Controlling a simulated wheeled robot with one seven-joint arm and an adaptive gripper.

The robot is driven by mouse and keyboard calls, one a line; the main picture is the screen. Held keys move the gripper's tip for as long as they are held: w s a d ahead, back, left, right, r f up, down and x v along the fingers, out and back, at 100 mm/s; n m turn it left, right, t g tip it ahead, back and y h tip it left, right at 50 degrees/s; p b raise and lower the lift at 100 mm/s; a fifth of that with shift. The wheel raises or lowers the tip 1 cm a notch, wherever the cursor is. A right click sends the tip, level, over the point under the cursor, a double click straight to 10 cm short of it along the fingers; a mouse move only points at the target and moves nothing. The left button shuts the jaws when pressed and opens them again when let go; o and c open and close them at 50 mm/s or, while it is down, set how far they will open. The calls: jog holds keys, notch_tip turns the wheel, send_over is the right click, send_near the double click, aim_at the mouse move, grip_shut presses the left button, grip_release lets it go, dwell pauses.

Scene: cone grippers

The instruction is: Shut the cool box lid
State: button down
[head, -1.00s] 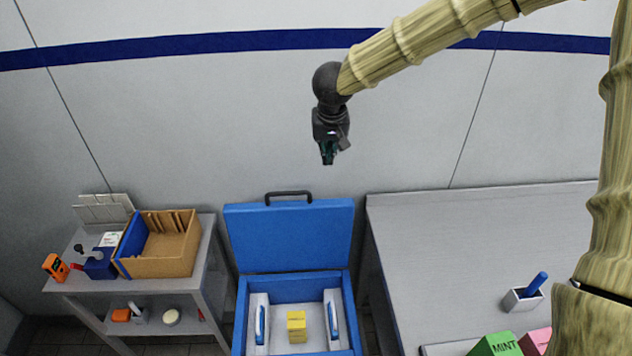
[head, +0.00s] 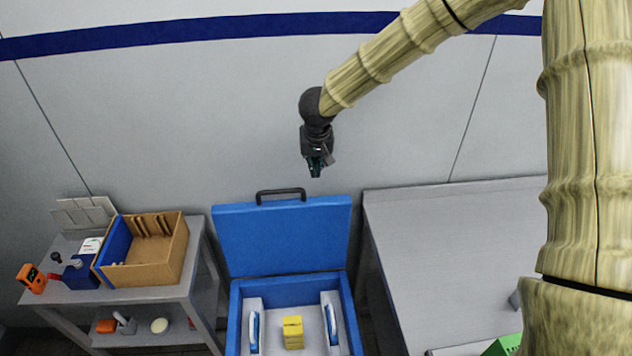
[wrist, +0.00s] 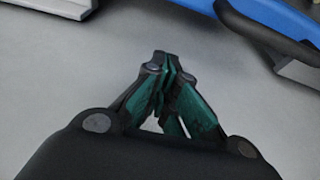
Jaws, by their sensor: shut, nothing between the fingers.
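The blue cool box (head: 234,316) stands on the floor between a shelf unit and a table. Its blue lid (head: 282,238) stands open and upright at the back, with a dark handle (head: 281,194) on its top edge. My gripper (head: 316,174) is shut and empty. In the head view it appears just above the handle, apart from it. In the wrist view my gripper (wrist: 163,62) points at a grey surface, and the blue lid (wrist: 204,8) and dark handle (wrist: 262,30) show at the upper right.
A yellow block (head: 292,332) lies inside the box between two pale side pieces with blue parts. A grey shelf unit (head: 150,293) with a cardboard box (head: 160,262) stands at left. A grey table (head: 440,250) stands close at right. The wall (head: 180,120) is behind.

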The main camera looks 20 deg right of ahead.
jog(key=shift+s+a+f+p, duration=0.1)
jog(key=shift+s+f+p, duration=0.15)
jog(key=shift+s+f, duration=0.35)
jog(key=shift+s+a+f+p, duration=0.1)
jog(key=shift+s+f+p, duration=0.15)
jog(key=shift+f, duration=0.55)
jog(key=shift+s+a+f+p, duration=0.1)
jog(key=shift+s+f+p, duration=0.1)
jog(key=shift+s+f, duration=0.4)
jog(key=shift+a+f, duration=0.1)
jog(key=shift+f, duration=0.05)
